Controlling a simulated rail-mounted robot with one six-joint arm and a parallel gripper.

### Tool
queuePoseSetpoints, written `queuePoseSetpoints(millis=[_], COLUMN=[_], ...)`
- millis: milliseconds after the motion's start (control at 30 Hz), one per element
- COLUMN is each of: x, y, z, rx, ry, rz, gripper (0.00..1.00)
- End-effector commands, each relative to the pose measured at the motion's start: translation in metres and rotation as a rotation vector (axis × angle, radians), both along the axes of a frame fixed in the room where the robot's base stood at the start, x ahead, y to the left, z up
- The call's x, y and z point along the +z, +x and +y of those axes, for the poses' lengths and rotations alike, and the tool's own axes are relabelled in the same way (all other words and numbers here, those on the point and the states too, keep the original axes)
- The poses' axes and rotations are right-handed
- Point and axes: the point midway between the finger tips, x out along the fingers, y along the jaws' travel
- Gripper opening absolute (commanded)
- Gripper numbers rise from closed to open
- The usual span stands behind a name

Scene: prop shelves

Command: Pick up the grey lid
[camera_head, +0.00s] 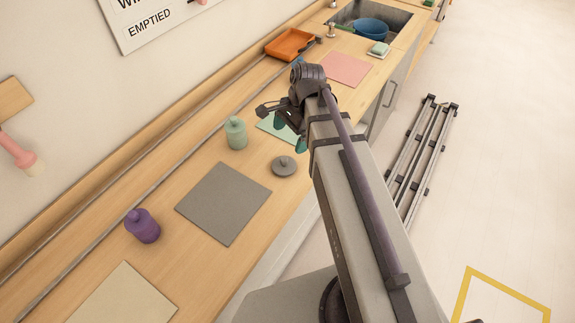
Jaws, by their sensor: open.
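The grey lid (284,166) is a small round disc with a knob on top. It lies on the wooden counter (185,178), right of the grey square mat and near the counter's front edge. My gripper (289,134) is above the counter, farther back than the lid and apart from it. Its teal fingertips show on both sides, partly hidden by my arm, and it is open with nothing seen between them.
A pale green jar (236,133) and a purple jar (142,226) stand near the grey mat (223,203). A pale green mat (268,127) lies partly behind my gripper. Farther back are a pink mat (346,69), an orange tray (290,44) and a sink with a blue bowl (370,29).

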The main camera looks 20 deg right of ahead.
Motion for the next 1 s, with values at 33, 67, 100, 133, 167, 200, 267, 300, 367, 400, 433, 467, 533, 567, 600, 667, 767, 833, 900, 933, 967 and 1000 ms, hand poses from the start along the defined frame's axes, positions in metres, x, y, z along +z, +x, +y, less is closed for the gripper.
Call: queuePoseSetpoints(millis=[33, 67, 100, 133, 167, 200, 267, 300, 367, 400, 433, 467, 533, 567, 600, 667, 767, 833, 900, 933, 967, 1000], x=[-0.016, -0.023, -0.032, -0.039, -0.045, -0.050, -0.053, -0.053, -0.051, -0.052, -0.056, -0.060, -0.075, -0.082, -0.090, -0.100, -0.103, -0.100, -0.099, -0.099, -0.099, -0.099], y=[-0.001, -0.002, -0.002, -0.003, -0.003, -0.004, -0.004, -0.004, -0.004, -0.004, -0.005, -0.005, -0.007, -0.008, -0.009, -0.010, -0.010, -0.010, -0.010, -0.010, -0.010, -0.010], z=[0.002, 0.003, 0.005, 0.007, 0.009, 0.010, 0.012, 0.013, 0.013, 0.013, 0.013, 0.014, 0.016, 0.017, 0.018, 0.021, 0.024, 0.024, 0.024, 0.024, 0.024, 0.024], rx=[0.001, 0.001, 0.002, 0.002, 0.003, 0.003, 0.003, 0.003, 0.003, 0.003, 0.003, 0.003, 0.003, 0.003, 0.003, 0.003, 0.003, 0.003, 0.003, 0.003, 0.003, 0.003], ry=[0.000, 0.000, 0.000, 0.000, 0.000, 0.000, 0.000, 0.000, 0.000, 0.000, 0.000, 0.000, 0.000, 0.000, 0.000, 0.000, 0.000, 0.000, 0.000, 0.000, 0.000, 0.000], rz=[0.000, 0.000, -0.001, -0.001, -0.001, -0.001, -0.001, -0.001, -0.001, -0.001, -0.001, -0.001, -0.001, -0.001, -0.001, -0.001, -0.001, -0.001, -0.001, -0.001, -0.001, -0.001], gripper=[1.00, 1.00, 1.00, 1.00, 1.00, 1.00, 1.00, 1.00, 1.00, 1.00, 1.00, 1.00, 1.00, 1.00, 1.00, 1.00, 1.00, 1.00, 1.00, 1.00, 0.97, 0.93])
